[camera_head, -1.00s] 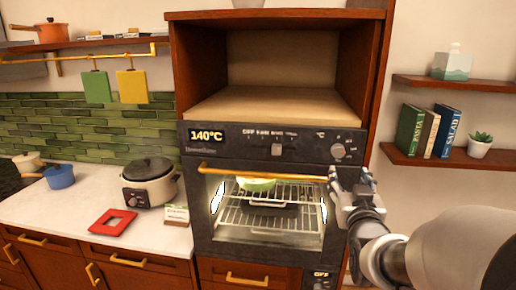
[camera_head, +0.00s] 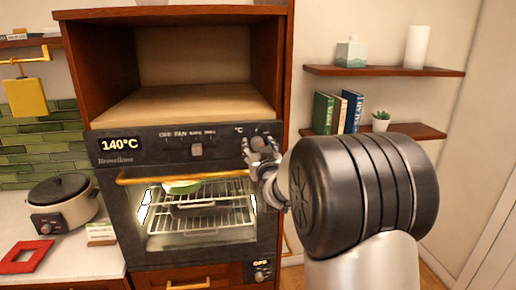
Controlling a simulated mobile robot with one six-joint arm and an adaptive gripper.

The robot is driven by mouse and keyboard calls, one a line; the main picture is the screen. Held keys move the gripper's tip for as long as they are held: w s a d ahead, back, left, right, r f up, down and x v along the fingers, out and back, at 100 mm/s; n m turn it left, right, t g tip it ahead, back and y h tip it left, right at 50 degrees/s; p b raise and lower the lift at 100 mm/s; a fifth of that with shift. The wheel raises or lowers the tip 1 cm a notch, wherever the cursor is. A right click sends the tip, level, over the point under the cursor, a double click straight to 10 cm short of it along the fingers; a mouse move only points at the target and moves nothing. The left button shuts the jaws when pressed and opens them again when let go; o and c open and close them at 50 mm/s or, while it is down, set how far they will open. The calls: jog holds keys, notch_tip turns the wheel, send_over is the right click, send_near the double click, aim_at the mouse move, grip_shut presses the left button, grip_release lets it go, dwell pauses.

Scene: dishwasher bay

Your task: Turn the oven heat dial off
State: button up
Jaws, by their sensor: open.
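The oven (camera_head: 110,190) has a dark front panel with a lit display (camera_head: 120,145) reading 140°C. A selector knob (camera_head: 196,150) sits mid-panel under labels starting with OFF and FAN. The heat dial (camera_head: 257,143) is at the panel's right end, under a °C mark, and is partly hidden by my gripper. My gripper (camera_head: 262,152) is open, with its fingers at the heat dial. I cannot tell whether they touch it. My arm comes in from the right.
A brass handle bar (camera_head: 183,177) runs across the oven door below the panel. A slow cooker (camera_head: 62,203) stands on the left counter. Shelves (camera_head: 385,71) hang at the right.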

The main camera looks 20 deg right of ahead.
jog(key=shift+c, duration=0.5)
jog(key=c, duration=1)
jog(key=shift+b, duration=0.4)
jog(key=n+b, duration=0.3)
jog(key=shift+f, duration=0.2)
jog(key=n+b, duration=0.4)
jog(key=b, duration=0.1)
jog(key=shift+n, duration=0.3)
jog(key=n+b, duration=0.4)
jog(key=shift+n+b, duration=0.3)
jog(key=shift+b, duration=0.1)
jog(key=n+b, duration=0.4)
jog(key=shift+d+r, duration=0.1)
jog(key=shift+r, duration=0.1)
jog(key=shift+r+n, duration=0.1)
jog(key=shift+n, duration=0.3)
